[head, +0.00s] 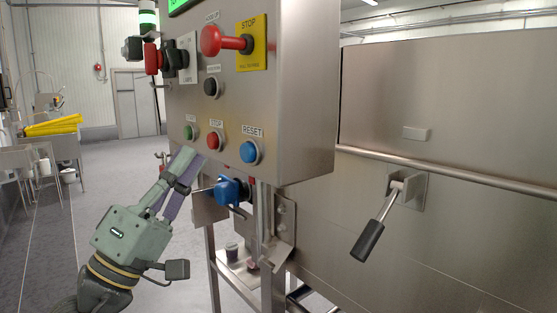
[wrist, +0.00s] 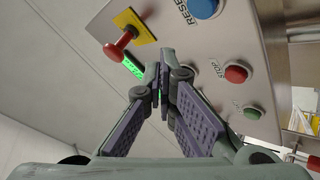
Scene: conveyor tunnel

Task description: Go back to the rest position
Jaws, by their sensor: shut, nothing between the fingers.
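My gripper (head: 185,170) is in front of the lower left of the steel control box (head: 290,110), close to the green button (head: 190,132). In the wrist view the fingers of my gripper (wrist: 161,72) meet at their tips with nothing between them. The red stop button (head: 214,141) and blue reset button (head: 249,152) sit to the right of the green one. Behind the fingertips, the wrist view shows the box face with the blue (wrist: 203,5) and red (wrist: 237,73) buttons. I cannot tell whether the fingertips touch the box.
A large red knob (head: 211,40) with a yellow stop plate juts from the upper box. A blue connector (head: 229,190) hangs under the box. A black-handled lever (head: 369,238) and a rail (head: 450,172) stick out at the right.

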